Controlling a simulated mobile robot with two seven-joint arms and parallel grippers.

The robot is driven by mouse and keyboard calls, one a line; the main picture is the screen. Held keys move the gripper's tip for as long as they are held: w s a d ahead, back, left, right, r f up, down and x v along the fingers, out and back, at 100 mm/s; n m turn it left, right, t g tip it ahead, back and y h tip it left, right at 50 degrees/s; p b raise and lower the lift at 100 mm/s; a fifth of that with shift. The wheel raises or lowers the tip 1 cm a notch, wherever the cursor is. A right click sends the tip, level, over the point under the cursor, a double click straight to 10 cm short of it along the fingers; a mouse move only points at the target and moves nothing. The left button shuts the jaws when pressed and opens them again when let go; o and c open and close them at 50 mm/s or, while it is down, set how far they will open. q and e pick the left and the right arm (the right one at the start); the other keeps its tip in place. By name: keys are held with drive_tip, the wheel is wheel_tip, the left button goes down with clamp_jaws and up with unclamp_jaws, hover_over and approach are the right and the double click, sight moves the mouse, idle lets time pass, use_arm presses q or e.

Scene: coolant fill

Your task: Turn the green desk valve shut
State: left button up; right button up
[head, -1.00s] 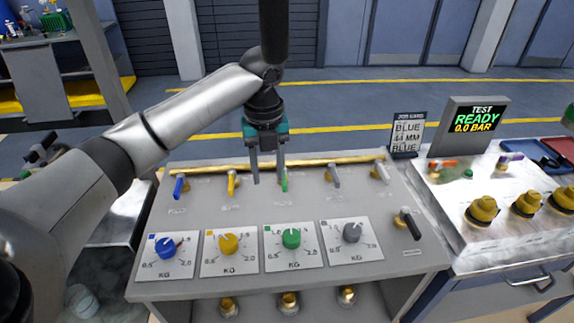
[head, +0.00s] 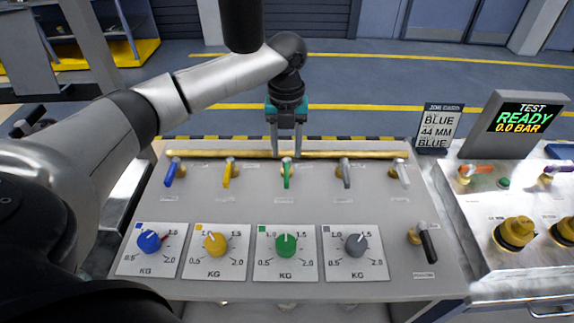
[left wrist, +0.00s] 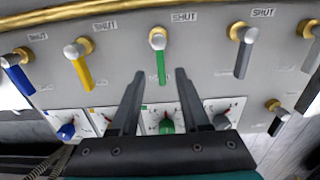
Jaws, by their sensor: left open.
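The green desk valve (head: 287,172) is in the middle of the row of lever valves on the grey desk. Its green handle points down toward the green dial. In the left wrist view the green valve (left wrist: 160,68) sits beyond the fingertips, under a SHUT label. My left gripper (head: 286,153) is open and empty. In the head view it overlaps the brass pipe and the top of the green valve. In the left wrist view its two fingers (left wrist: 157,74) straddle the line of the green handle. I cannot tell whether they touch it. My right gripper is not in view.
Blue (head: 172,173), yellow (head: 229,173), grey (head: 346,173) and white (head: 401,173) valves flank it closely. A brass pipe (head: 330,155) runs behind. Dials (head: 215,244) and a black-handled valve (head: 426,243) sit nearer. A job card (head: 437,127) and test screen (head: 517,118) stand right.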

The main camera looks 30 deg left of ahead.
sight(286, 168)
use_arm(q)
wheel_tip(286, 168, down, 6)
drive_tip(key=shift+r, duration=0.1)
drive_tip(key=shift+c, duration=0.3)
clamp_jaws()
idle(1.2)
